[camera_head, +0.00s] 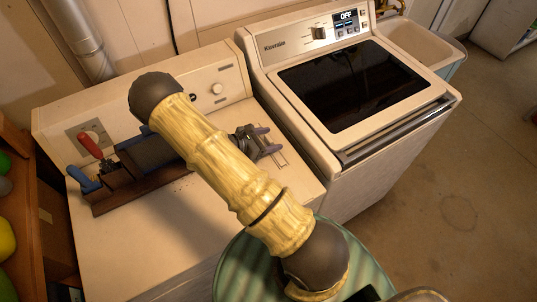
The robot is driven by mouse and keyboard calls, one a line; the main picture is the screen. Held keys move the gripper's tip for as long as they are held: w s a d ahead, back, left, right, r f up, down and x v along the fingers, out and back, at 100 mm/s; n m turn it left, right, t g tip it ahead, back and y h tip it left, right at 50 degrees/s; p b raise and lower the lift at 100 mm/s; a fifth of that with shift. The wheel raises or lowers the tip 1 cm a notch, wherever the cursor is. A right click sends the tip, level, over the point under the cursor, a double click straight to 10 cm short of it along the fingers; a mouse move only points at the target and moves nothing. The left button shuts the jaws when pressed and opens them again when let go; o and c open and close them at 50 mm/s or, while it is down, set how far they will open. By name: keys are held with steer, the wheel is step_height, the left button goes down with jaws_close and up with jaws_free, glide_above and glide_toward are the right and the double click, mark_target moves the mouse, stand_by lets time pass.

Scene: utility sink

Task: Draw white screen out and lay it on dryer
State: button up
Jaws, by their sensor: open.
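The dryer (150,235) is the off-white machine at the left, with a knob on its back panel. My gripper (272,144) is low over the right part of the dryer top, its fingers apart. Beside and partly beneath the fingers is a small pale, outlined piece (281,158), which looks like the white screen's top edge in its slot. I cannot tell whether the fingers touch it. My arm crosses the middle of the view and hides part of the dryer top.
A wooden caddy (115,198) with red-handled and blue-handled tools lies on the dryer's left part. The dryer's front top is clear. A washer (290,60) with a dark lid and lit display stands to the right, a sink (420,45) beyond it.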

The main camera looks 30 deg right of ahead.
steer(key=c, duration=1.4)
steer(key=shift+r, duration=0.1)
step_height(320, 180, up, 18)
steer(key=b, duration=0.3)
stand_by(0.5)
